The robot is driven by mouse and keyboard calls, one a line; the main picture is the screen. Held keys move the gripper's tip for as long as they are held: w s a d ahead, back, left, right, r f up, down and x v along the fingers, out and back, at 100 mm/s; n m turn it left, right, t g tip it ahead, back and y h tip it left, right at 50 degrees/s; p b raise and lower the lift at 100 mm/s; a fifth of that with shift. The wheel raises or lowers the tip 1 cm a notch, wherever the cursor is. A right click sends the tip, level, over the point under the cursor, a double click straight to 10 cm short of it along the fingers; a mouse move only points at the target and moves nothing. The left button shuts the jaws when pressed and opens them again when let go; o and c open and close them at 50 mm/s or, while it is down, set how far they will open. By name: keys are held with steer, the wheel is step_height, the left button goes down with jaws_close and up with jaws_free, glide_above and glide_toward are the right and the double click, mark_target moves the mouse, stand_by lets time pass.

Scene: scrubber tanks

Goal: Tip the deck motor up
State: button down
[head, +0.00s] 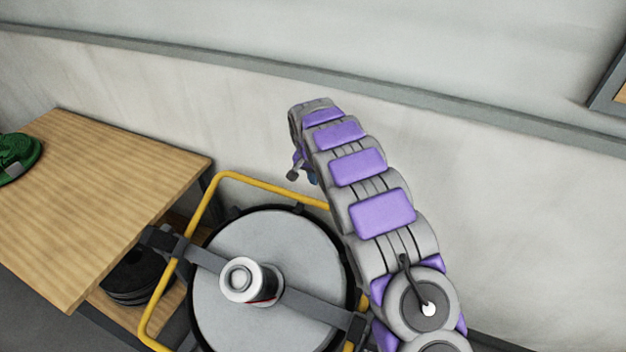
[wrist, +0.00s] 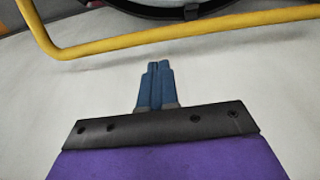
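The deck motor (head: 240,280), a short pale cylinder with a dark side, stands at the middle of a round grey deck (head: 225,235). A dark bar (head: 205,258) crosses the deck, and a yellow tube frame (head: 208,205) surrounds it. The deck's dark rim (wrist: 190,12) shows beyond.
A wooden table (head: 100,190) stands at left with a green object (head: 18,153) on it. Dark round discs (head: 138,278) lie on a lower shelf. A pale wall (head: 480,180) with a grey rail (head: 440,103) closes off the back. A framed panel (head: 612,85) hangs upper right.

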mark_target(316, 200)
steer(key=f+b, duration=0.1)
steer(key=f, duration=0.3)
steer(key=w+f+b, duration=0.1)
steer(key=f, duration=0.2)
steer(key=w+f+b, duration=0.1)
steer(key=f, duration=0.3)
steer(key=shift+d+f, duration=0.25)
steer(key=shift+f, duration=0.1)
steer(key=shift+w, duration=0.1)
steer(key=shift+w+a+f, duration=0.1)
steer(key=shift+f, duration=0.1)
steer(key=shift+w+f+g+p, duration=0.2)
steer(key=shift+f+p, duration=0.15)
steer(key=shift+f, duration=0.1)
steer(key=shift+w+f+g+p, duration=0.2)
steer(key=shift+f+p, duration=0.1)
steer(key=shift+f, duration=0.1)
steer(key=shift+w+f+y+p, duration=0.1)
steer(key=shift+f+y+p, duration=0.25)
steer(key=shift+f, duration=0.3)
steer(key=shift+g, duration=0.3)
steer(key=f, duration=0.1)
steer(key=d+f, duration=0.1)
steer(key=f, duration=0.1)
steer(key=w+f+p, duration=0.1)
steer(key=f, duration=0.1)
steer(key=shift+d, duration=0.2)
